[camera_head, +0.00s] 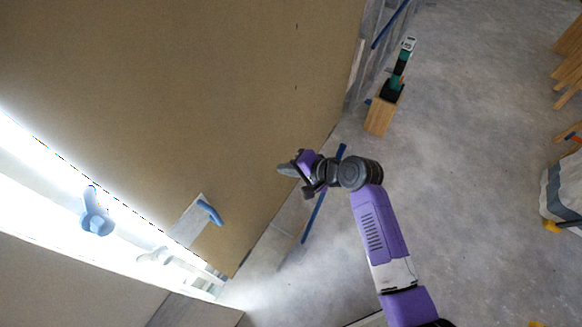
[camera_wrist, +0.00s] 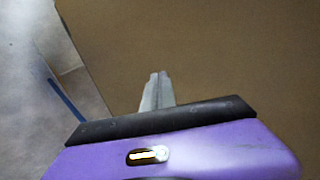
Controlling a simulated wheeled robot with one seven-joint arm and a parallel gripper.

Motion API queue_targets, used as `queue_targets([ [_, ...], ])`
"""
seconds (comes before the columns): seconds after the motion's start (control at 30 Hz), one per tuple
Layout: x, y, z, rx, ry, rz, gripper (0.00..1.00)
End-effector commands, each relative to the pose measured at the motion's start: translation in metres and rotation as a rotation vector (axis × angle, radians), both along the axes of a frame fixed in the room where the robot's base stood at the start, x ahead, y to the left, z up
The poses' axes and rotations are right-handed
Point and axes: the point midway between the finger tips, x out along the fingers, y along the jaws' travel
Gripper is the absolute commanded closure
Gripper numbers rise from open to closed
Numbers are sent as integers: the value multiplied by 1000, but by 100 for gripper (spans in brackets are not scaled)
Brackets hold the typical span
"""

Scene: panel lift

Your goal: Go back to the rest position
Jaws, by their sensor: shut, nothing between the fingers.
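My gripper (camera_head: 283,168) is shut and empty at the end of my purple arm. In the head view it is over the right part of a large brown panel (camera_head: 180,90), pointing left. In the wrist view the closed grey fingers (camera_wrist: 158,80) point at the plain brown panel surface (camera_wrist: 225,60). The gap between fingertips and panel is hard to judge. A blue handle (camera_head: 210,212) on a pale plate sits near the panel's lower edge, apart from my gripper.
A brightly lit strip with a blue fitting (camera_head: 96,220) runs along the lower left. A green and black tool (camera_head: 398,75) stands at a wooden block (camera_head: 380,116). Wooden furniture (camera_head: 568,65) and a grey-white container (camera_head: 563,192) are at right. Grey floor (camera_head: 470,150) between is clear.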

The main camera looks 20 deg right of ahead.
Motion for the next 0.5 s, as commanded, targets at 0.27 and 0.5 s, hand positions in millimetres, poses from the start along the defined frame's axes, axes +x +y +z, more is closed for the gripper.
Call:
queue_targets([
  [0.27, -12, -9, 12, 0, 0, 0, 100],
  [0.5, -12, -10, 12, -5, -4, 4, 100],
])
